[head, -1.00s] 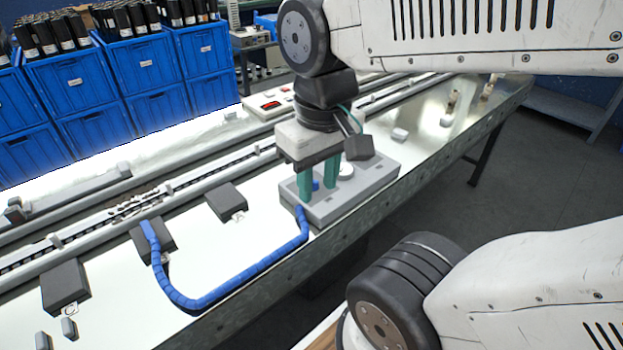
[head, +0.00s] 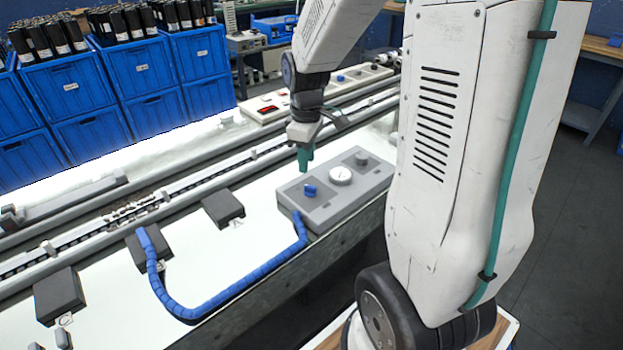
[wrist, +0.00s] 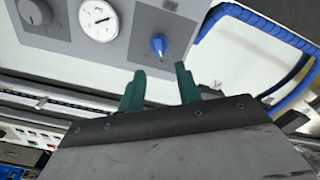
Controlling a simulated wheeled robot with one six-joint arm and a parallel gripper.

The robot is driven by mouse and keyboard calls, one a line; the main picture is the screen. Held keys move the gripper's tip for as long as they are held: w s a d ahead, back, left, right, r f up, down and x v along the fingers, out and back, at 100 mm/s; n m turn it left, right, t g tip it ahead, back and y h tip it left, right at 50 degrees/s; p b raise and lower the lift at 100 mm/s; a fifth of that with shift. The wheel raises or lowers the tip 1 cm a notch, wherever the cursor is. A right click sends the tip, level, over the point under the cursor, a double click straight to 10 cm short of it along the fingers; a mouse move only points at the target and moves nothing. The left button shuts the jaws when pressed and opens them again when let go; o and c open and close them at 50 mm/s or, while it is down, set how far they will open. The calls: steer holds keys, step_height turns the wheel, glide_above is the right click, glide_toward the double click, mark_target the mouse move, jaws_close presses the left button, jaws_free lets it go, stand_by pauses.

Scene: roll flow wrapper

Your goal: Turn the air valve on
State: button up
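The air valve is a blue knob (head: 310,190) at the left end of a grey panel box (head: 345,207), beside a round white gauge (head: 340,175). It also shows in the wrist view (wrist: 158,44), where its handle points down the picture, toward the fingers. I cannot tell whether that is on or off. My gripper (head: 305,165) has green fingers and hangs above and just behind the valve, apart from it. In the wrist view my gripper (wrist: 160,70) is open, with nothing between the fingers. The valve is fully in view in both views.
A blue hose (head: 225,292) loops from the panel box to a black block (head: 150,247) on the bench. A grey knob (head: 361,158) stands at the panel's right end. Rails run behind the panel, with blue crates (head: 130,70) at the back left.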

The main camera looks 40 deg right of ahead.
mark_target(307, 185)
step_height(307, 185, down, 8)
steer(key=shift+r, duration=0.25)
